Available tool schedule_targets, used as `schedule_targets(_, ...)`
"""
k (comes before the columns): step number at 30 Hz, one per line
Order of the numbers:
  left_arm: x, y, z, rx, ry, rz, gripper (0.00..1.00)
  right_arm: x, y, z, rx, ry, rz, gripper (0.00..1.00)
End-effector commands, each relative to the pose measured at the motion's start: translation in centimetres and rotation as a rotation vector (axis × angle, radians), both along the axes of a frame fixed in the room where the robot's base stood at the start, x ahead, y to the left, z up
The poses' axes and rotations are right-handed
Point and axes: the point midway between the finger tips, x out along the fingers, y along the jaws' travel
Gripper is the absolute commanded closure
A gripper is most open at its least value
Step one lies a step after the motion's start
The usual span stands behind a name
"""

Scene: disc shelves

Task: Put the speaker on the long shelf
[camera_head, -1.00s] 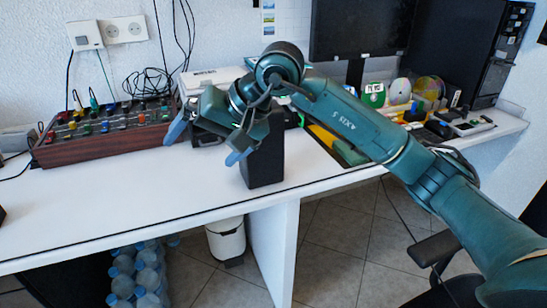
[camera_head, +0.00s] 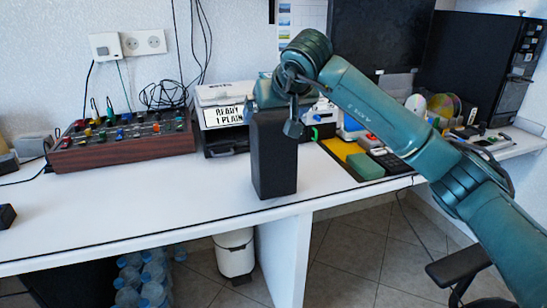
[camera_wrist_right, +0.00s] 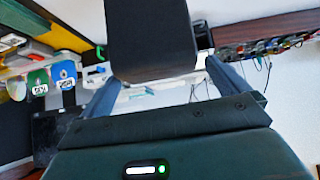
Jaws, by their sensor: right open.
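The black box-shaped speaker (camera_head: 274,160) stands upright near the front edge of the long white surface (camera_head: 150,205). My right gripper (camera_head: 276,108) is at the speaker's top, with one finger showing by its upper right edge. In the right wrist view the speaker (camera_wrist_right: 150,38) lies between the open fingertips (camera_wrist_right: 160,72), with gaps on both sides. It is not gripped. No separate wall shelf shows. My left gripper is not in view.
A wood-sided mixer (camera_head: 120,143) stands at the back left. A white-topped device (camera_head: 222,105) is behind the speaker. A green block (camera_head: 365,166), discs and small items crowd the right. The white surface left of the speaker is largely clear.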

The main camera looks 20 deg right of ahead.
Motion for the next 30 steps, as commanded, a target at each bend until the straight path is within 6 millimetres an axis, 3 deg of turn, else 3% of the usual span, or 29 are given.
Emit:
schedule_targets(9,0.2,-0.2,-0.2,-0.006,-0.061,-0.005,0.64,3.3,-0.1,-2.9,0.003,0.002,0.0,0.0)
schedule_targets(19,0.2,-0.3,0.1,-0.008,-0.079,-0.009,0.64,3.8,-0.2,-3.3,0.001,0.001,0.0,0.0)
schedule_targets(30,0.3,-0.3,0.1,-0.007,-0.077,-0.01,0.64,3.8,-0.2,-3.3,0.001,0.0,0.0,0.3)
